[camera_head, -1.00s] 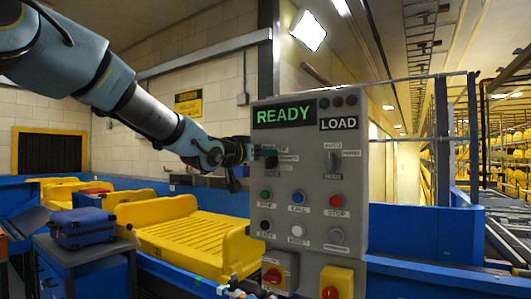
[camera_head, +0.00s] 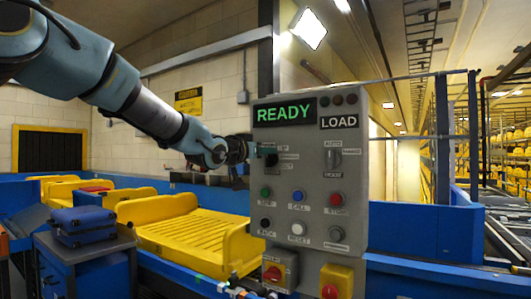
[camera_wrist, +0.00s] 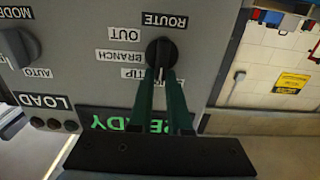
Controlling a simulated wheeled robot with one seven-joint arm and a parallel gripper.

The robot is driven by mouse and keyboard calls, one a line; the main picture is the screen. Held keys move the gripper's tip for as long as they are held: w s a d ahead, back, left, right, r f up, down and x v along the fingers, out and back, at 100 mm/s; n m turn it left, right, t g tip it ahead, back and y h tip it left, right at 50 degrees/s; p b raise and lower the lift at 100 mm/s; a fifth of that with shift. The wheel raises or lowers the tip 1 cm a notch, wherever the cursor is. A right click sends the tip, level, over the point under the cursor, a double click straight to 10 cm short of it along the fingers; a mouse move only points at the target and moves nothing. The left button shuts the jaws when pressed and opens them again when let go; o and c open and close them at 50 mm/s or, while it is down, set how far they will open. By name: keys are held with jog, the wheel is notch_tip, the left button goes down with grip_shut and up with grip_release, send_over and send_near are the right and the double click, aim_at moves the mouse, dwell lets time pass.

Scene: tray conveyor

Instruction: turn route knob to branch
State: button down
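The grey control panel (camera_head: 310,190) stands upright and shows READY and LOAD. Its black round route knob (camera_wrist: 160,51) is under the ROUTE label in the wrist view. The labels OUT, BRANCH (camera_wrist: 119,58) and TIP are beside it, all upside down there. My gripper (camera_wrist: 161,76) has two dark green fingers that reach to the knob's near edge with a narrow gap between them. Whether they press on the knob's grip is hidden, and so is its pointer direction.
The mode knob (camera_head: 335,160) is to the right on the same panel. Several push buttons (camera_head: 298,196) sit below, with a red-on-yellow switch (camera_head: 336,283) at the bottom. Yellow trays (camera_head: 200,240) on the blue conveyor are behind and left. A blue case (camera_head: 83,225) rests on a cabinet.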

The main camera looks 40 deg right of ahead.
jog(key=shift+f+m+b, duration=0.3)
jog(key=m+b, duration=0.3)
jog(key=shift+s+d+f, duration=0.15)
jog(key=shift+s+f, duration=0.1)
jog(key=shift+s, duration=0.1)
jog(key=m+b, duration=0.2)
jog(key=m, duration=0.1)
jog(key=m+b, duration=0.1)
jog(key=shift+s+f+m+b, duration=0.25)
jog(key=shift+s+m+b, duration=0.05)
jog(key=shift+m, duration=0.1)
jog(key=m+b, duration=0.2)
jog(key=m, duration=0.2)
jog(key=shift+s+d+f+b, duration=0.15)
jog(key=shift+f+b, duration=0.1)
jog(key=shift+b, duration=0.15)
jog(key=shift+f+m+b, duration=0.1)
jog(key=shift+m+b, duration=0.65)
jog(key=shift+m, duration=0.85)
